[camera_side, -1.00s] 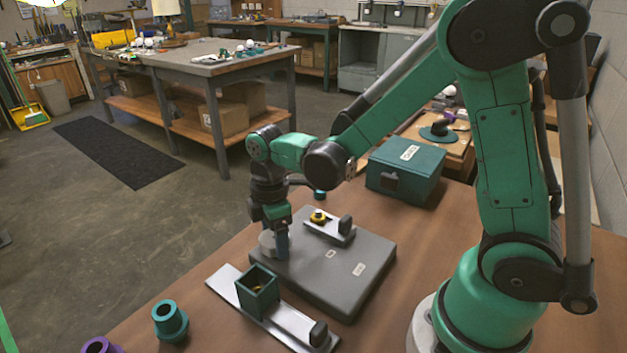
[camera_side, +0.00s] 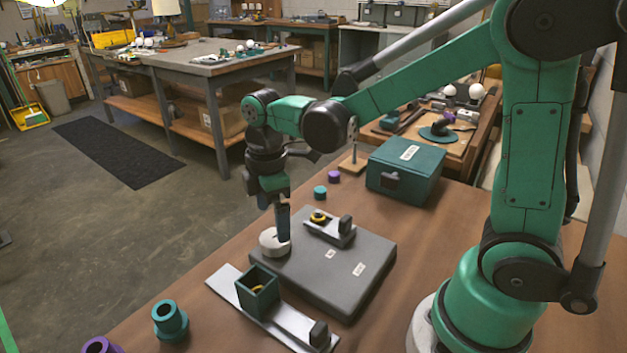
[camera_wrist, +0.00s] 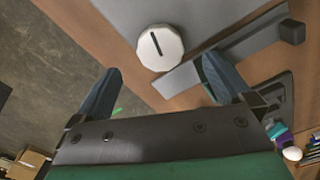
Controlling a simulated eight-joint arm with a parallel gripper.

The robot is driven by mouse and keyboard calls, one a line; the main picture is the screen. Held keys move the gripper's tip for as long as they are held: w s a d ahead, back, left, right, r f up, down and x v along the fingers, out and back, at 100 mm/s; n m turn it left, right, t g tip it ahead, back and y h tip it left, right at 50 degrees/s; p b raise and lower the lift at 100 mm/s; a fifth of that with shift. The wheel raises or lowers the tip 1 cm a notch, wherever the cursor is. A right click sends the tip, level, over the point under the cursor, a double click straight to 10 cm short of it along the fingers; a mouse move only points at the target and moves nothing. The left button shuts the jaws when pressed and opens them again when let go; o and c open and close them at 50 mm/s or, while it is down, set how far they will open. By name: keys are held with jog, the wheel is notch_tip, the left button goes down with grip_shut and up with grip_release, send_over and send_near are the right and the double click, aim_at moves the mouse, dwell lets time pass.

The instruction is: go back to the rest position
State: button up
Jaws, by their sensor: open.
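My gripper (camera_side: 274,216) is open, pointing down above the left corner of the grey slab (camera_side: 335,290). Below it a white round part (camera_side: 271,242) sits at that corner. One blue finger overlaps the part in the side view. In the wrist view, the two fingers of my gripper (camera_wrist: 160,68) stand apart with nothing held. The white part (camera_wrist: 160,47) shows there just beyond the fingertips, with a dark slot across its top.
The slab carries a small metal fixture with a yellow ring (camera_side: 318,217). In front is a metal strip with a square teal holder (camera_side: 258,291). A teal cup (camera_side: 170,321) and purple part (camera_side: 101,346) stand front left. A teal box (camera_side: 405,169) stands behind.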

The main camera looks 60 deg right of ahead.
jog(key=shift+r, duration=0.4)
jog(key=shift+s+d+r+m+t, duration=0.1)
jog(key=shift+s+r+m+t, duration=0.25)
jog(key=shift+m, duration=0.25)
jog(key=s+r+m+t, duration=0.1)
jog(key=m+t, duration=0.1)
jog(key=m, duration=0.2)
jog(key=s+d+r+m+t, duration=0.1)
jog(key=s+m+t, duration=0.1)
jog(key=m, duration=0.1)
jog(key=s+r+m+t, duration=0.1)
jog(key=m+t, duration=0.1)
jog(key=m, duration=0.2)
jog(key=shift+s+d+r+m+t, duration=0.15)
jog(key=shift+s+r+m+t, duration=0.1)
jog(key=shift+s+m, duration=0.05)
